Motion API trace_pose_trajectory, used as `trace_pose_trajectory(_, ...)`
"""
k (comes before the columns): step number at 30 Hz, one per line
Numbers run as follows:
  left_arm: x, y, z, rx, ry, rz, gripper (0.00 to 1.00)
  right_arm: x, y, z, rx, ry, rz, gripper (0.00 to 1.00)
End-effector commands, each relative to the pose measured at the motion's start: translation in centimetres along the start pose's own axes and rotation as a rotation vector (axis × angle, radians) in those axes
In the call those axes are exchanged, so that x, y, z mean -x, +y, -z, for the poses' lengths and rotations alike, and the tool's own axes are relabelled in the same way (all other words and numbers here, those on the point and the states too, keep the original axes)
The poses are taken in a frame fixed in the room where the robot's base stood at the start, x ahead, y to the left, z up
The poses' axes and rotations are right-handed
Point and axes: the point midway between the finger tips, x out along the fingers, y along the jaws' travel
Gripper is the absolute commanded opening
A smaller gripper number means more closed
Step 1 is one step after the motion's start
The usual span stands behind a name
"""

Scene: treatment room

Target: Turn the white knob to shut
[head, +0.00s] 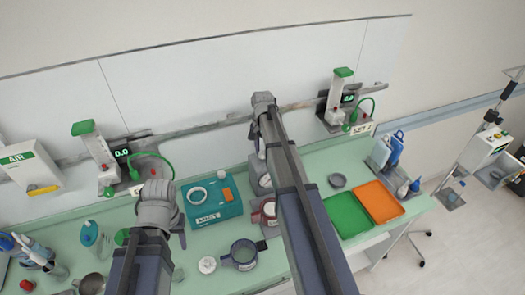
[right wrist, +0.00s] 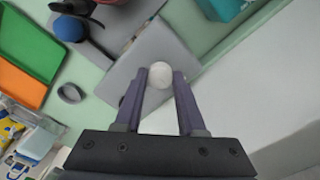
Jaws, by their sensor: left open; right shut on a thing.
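The white knob (right wrist: 160,75) is a small round pale thing in the right wrist view, over a grey plate (right wrist: 165,48). My right gripper (right wrist: 159,80) is shut on it, with one finger against each side. In the head view my right arm covers the spot, so the knob and those fingertips are hidden there. How far the knob is turned cannot be read. My left gripper (head: 178,234) is open at the lower left of the head view, partly hidden by its own wrist, above the counter left of the teal box (head: 211,200).
A green tray (head: 348,214) and an orange tray (head: 378,202) lie to the right. A dark mug (head: 242,254) and a white round piece (head: 207,265) stand between my arms. Wall units with green-topped tubes (head: 97,150) hang behind. A grey ring dish (right wrist: 69,93) is near the trays.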

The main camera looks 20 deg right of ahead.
Motion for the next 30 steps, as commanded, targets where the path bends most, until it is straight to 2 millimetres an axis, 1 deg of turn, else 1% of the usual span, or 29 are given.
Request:
trace_pose_trajectory(9,-0.01,0.0,0.0,0.0,0.0,0.0,0.5,-0.01,0.02,-0.02,0.097,0.0,0.0,0.0)
trace_pose_trajectory(25,-0.01,0.0,0.0,0.0,0.0,0.0,0.5,-0.01,0.02,-0.02,0.114,0.0,0.0,0.0)
trace_pose_trajectory(26,-0.01,0.0,0.0,0.0,0.0,0.0,0.5,-0.01,0.02,-0.02,0.114,0.0,0.0,0.42)
trace_pose_trajectory(30,-0.01,0.0,0.0,0.0,0.0,0.0,0.5,-0.01,0.01,-0.02,0.113,0.0,0.0,0.58)
